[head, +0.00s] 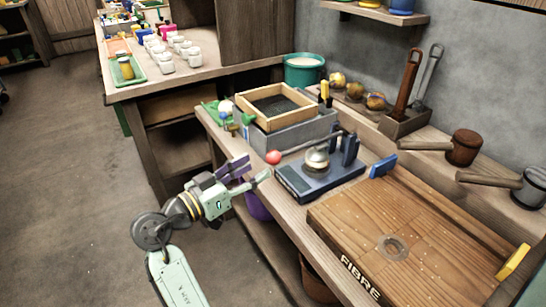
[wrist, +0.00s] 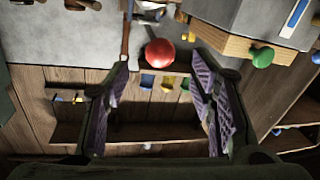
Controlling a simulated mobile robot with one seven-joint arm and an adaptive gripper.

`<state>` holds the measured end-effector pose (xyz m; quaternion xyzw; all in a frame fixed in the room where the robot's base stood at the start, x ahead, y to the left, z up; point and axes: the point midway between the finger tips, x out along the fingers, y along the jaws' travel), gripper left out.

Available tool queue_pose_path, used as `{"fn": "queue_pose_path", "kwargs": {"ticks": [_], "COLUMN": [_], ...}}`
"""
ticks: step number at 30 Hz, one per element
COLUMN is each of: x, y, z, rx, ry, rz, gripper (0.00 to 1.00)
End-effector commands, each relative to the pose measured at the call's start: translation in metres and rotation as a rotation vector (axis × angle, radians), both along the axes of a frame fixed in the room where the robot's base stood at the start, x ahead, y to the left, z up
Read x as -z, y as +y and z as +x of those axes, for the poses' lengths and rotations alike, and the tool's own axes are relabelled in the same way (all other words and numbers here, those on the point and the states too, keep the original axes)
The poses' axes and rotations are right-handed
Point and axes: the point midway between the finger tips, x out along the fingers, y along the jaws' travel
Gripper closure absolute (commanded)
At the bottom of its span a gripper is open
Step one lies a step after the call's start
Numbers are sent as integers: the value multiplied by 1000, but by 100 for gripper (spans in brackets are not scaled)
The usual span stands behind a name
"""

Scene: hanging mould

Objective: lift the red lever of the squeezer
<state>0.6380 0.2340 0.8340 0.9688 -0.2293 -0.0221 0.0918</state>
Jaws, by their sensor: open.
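The squeezer stands on the bench in the head view, with a dark blue base (head: 320,181) and a shiny metal dome (head: 316,159). Its lever is a thin grey rod (head: 308,143) running from the blue uprights down to a red ball knob (head: 274,157) past the base's left end. My gripper (head: 254,169) is open and empty, just left of the knob and slightly lower in the picture. In the wrist view the red knob (wrist: 160,52) shows ahead, between and beyond the tips of my open purple-padded fingers (wrist: 160,80). I see no contact with it.
Behind the squeezer stands a wooden-framed grey box (head: 285,127). A wooden board marked FIBRE (head: 430,235) lies to the right. Mallets (head: 465,147) rest along the wall. The floor (head: 70,190) to the left is clear.

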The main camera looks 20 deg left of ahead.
Motion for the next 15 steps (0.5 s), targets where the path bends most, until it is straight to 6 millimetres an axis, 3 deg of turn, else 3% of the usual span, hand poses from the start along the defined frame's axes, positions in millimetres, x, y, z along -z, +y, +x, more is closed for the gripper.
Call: {"fn": "queue_pose_path", "kwargs": {"ticks": [6,15], "x": [-3,-1], "y": [-19,-31], "z": [38,63], "rx": [1,-2], "ry": [1,-1], "rz": [-1,1], "gripper": [50,50]}}
